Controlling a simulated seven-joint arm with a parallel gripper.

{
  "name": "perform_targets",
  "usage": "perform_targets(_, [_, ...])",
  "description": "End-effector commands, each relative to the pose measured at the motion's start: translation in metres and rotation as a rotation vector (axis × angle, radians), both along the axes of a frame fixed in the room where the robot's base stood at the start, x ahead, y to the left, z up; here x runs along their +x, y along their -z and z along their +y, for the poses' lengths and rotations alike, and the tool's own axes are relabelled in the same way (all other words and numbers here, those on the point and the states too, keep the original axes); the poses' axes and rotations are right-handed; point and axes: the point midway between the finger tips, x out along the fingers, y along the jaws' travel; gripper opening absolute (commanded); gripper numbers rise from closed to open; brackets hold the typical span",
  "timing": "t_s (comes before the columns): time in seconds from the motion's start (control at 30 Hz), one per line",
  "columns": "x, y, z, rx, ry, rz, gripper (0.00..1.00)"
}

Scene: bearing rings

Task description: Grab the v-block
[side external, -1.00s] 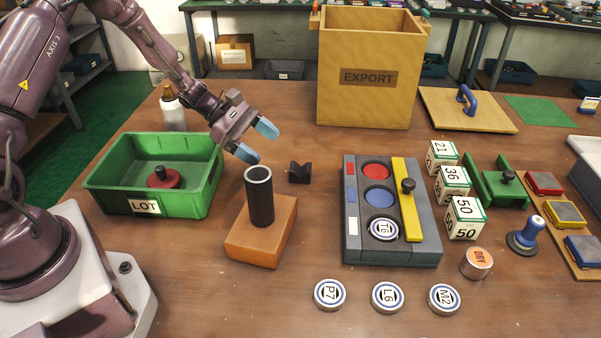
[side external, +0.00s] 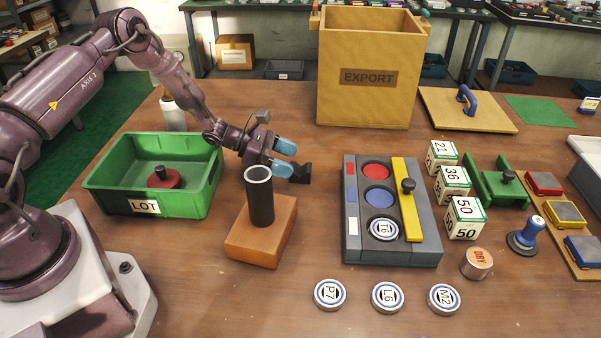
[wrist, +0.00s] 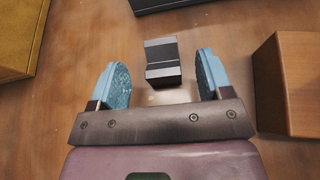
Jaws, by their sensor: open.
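The v-block (side external: 301,172) is a small black block with a notch on top. It lies on the brown table, right of and behind the wooden post block. My gripper (side external: 284,160) is open, low over the table just left of the v-block, its blue fingertips pointing at it and partly covering it. In the wrist view the v-block (wrist: 163,61) lies ahead, between the lines of the two blue fingers (wrist: 161,85). Its near end is about level with the fingertips, with a gap on each side. I cannot tell whether it is between the fingers in height.
A wooden block with a dark upright tube (side external: 260,196) stands close in front of my gripper. A green LOT bin (side external: 205,195) is at the left, the grey ring tray (side external: 351,225) at the right. The EXPORT box (side external: 365,100) stands behind. The table between is clear.

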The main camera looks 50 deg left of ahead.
Motion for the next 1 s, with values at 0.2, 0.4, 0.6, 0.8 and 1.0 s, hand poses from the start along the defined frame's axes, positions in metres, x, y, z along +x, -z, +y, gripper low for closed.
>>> perform_targets(0.2, [0.017, 0.010, -0.019, -0.001, 0.003, 0.001, 0.72])
perform_targets(0.4, [0.031, 0.019, -0.034, 0.001, 0.002, 0.001, 0.72])
perform_targets(0.6, [0.032, 0.019, -0.034, 0.000, 0.000, 0.000, 0.72])
perform_targets(0.8, [0.032, 0.019, -0.034, 0.000, 0.000, 0.000, 0.38])
perform_targets(1.0, [0.033, 0.017, -0.034, -0.001, 0.001, -0.003, 0.02])
